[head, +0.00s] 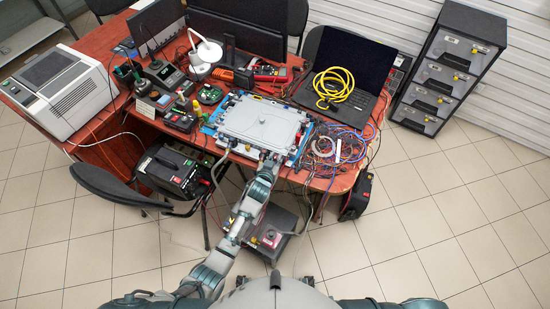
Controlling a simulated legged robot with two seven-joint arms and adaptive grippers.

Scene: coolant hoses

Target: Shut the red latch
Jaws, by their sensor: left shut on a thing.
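A grey plate with a round centre boss (262,122) lies flat on the red-brown table, in a blue-edged frame with small fittings around its rim. My left gripper (269,158) reaches in from below and is at the front edge of this plate, right of its middle. It is shut on a small part there, which the fingers mostly hide. I cannot make out the red latch clearly, nor whether that part is the latch. My right gripper is not in view.
A tangle of thin cables (335,150) lies right of the plate. A laptop (350,65) with a coiled yellow cable (334,88) is behind it. A black chair (115,187) stands at front left.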

